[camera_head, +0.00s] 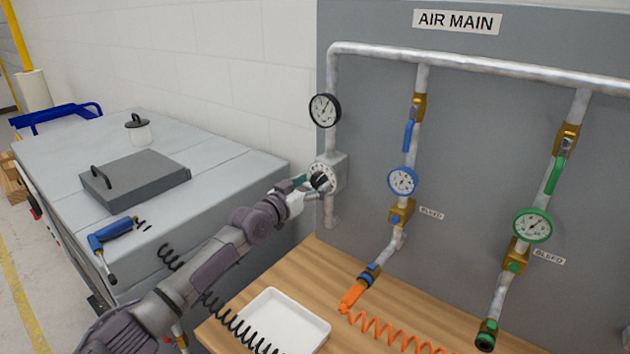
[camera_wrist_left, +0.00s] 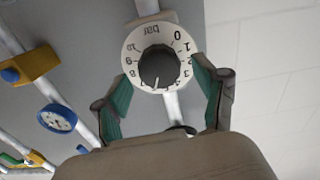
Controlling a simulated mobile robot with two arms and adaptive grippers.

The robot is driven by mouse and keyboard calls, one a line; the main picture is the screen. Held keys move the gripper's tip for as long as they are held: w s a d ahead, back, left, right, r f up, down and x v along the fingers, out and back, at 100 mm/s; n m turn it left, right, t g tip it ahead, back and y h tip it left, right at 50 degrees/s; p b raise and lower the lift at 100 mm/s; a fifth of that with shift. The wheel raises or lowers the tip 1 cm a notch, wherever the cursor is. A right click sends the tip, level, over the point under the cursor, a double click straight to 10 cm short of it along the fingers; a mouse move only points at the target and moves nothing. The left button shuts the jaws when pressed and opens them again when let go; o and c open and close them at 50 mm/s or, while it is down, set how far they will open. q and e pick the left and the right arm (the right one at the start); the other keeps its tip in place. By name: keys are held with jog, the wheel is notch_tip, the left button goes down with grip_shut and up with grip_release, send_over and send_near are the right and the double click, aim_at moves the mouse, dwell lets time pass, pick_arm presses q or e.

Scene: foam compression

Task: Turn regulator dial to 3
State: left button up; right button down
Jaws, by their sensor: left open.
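The regulator dial (camera_head: 323,176) is a white numbered plate with a dark round knob, on a pipe at the left of the grey panel. My left gripper (camera_head: 313,185) is at the dial and partly covers it in the head view. In the left wrist view, the dial knob (camera_wrist_left: 157,68) sits between the two green-padded fingers of my open left gripper (camera_wrist_left: 162,72). A gap shows on each side of the knob. Its white mark points to the bottom of the scale, past 4; the exact number is too small to read. My right gripper is not in view.
A black-rimmed gauge (camera_head: 325,110) is above the dial. Blue (camera_head: 402,181) and green (camera_head: 533,225) gauges are on pipes to the right. Below are a wooden table (camera_head: 400,310), a white tray (camera_head: 280,322) and coiled hoses. A grey bench (camera_head: 220,190) stands left.

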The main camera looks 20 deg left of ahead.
pick_arm(q)
jog(key=shift+w+d, duration=0.2)
jog(key=shift+w, duration=0.4)
jog(key=c, duration=1.1)
jog(key=shift+c, duration=0.2)
